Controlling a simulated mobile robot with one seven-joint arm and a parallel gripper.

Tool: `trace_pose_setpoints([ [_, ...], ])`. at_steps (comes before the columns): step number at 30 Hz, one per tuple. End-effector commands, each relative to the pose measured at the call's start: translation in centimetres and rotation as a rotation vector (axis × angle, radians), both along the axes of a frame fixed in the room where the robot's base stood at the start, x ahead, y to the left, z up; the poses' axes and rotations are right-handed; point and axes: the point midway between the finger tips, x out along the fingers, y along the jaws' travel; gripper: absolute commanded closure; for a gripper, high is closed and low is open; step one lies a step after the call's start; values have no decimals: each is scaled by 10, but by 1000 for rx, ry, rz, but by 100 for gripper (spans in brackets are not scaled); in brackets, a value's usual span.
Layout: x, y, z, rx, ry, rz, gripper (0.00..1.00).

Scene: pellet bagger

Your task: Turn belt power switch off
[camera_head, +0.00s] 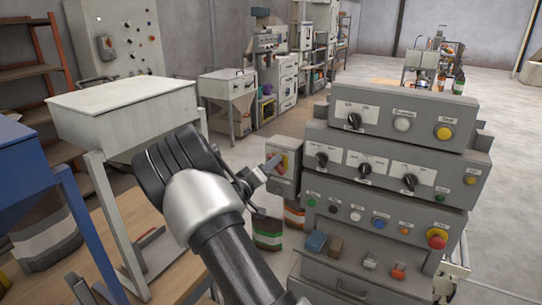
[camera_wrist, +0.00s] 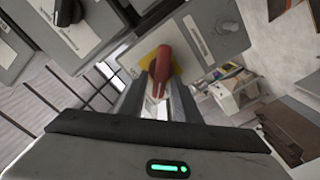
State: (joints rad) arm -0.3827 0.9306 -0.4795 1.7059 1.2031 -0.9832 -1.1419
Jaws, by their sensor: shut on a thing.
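The switch is a red handle (camera_wrist: 162,62) on a yellow plate (camera_wrist: 150,60), set on a grey box. In the head view the grey switch box (camera_head: 285,178) stands at the left side of the control console, with red and yellow on its face. My gripper (camera_head: 262,170) reaches the front of this box. In the wrist view my gripper (camera_wrist: 160,90) has its fingers closed on the red handle. The head view shows the handle only in part, behind my fingers. Its exact angle is hard to tell.
The stacked control console (camera_head: 385,190), with black knobs and coloured buttons, stands close on the right. A red emergency button (camera_head: 437,238) is low on it. A white-topped hopper (camera_head: 122,100) stands left of my arm.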

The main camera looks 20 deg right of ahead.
Motion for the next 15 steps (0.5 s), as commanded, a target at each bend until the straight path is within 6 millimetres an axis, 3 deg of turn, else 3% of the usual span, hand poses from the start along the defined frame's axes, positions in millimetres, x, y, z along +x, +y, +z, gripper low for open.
trace_pose_setpoints([
  [15, 2, 2, -5, -294, 379, 0, 93],
])
